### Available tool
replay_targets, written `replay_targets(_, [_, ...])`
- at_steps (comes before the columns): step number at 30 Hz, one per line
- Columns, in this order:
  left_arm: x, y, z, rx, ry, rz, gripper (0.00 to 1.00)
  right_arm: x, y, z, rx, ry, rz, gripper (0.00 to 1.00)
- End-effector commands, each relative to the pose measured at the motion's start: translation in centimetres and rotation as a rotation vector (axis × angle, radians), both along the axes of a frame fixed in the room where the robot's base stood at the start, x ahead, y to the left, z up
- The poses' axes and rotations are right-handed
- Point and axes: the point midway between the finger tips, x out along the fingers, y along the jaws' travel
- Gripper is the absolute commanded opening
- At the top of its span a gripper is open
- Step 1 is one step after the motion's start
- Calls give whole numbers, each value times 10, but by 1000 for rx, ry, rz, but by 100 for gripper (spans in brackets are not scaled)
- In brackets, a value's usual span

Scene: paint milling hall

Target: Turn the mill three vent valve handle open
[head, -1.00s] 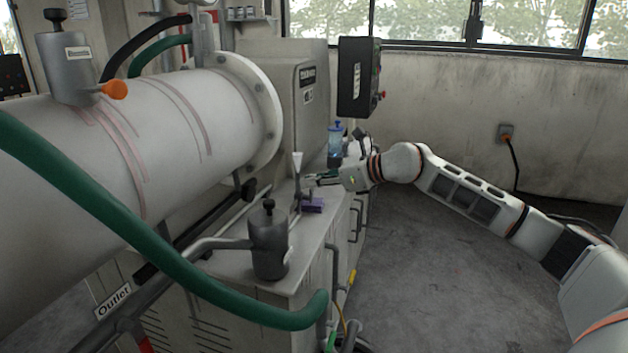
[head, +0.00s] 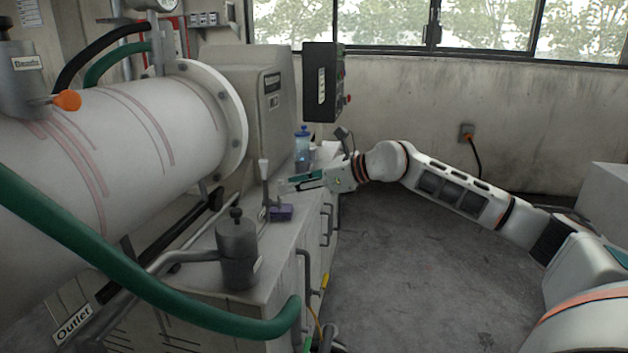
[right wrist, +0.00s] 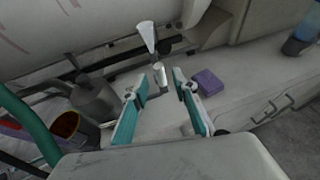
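An orange knob (head: 67,100) on a short lever sticks out of a grey pot (head: 22,85) on top of the large white mill drum (head: 130,130). It is the only handle-like part I see on the mill, and I cannot read a mill number. My right gripper (head: 284,185) is far to the right of it, over the bench. Its teal fingers are apart and empty in the right wrist view (right wrist: 157,88). A white cone on a stem (head: 264,170) stands just beyond the fingertips and also shows in the wrist view (right wrist: 147,36). My left gripper is out of view.
A grey lidded pot (head: 237,250), a purple block (head: 281,212) and a blue bottle (head: 302,148) stand on the bench. A thick green hose (head: 120,265) crosses in front of the drum. A dark control box (head: 320,82) hangs behind.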

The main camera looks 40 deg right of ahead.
Motion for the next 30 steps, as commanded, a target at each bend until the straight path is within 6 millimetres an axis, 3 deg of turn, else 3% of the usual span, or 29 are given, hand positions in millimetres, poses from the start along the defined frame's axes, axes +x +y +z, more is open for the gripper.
replay_targets(6, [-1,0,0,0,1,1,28,-36,-20,15,-5,3,-1,28])
replay_targets(12, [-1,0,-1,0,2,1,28,-54,-31,24,-3,2,-1,28])
replay_targets(30, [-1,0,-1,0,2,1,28,-62,-33,29,0,0,1,28])
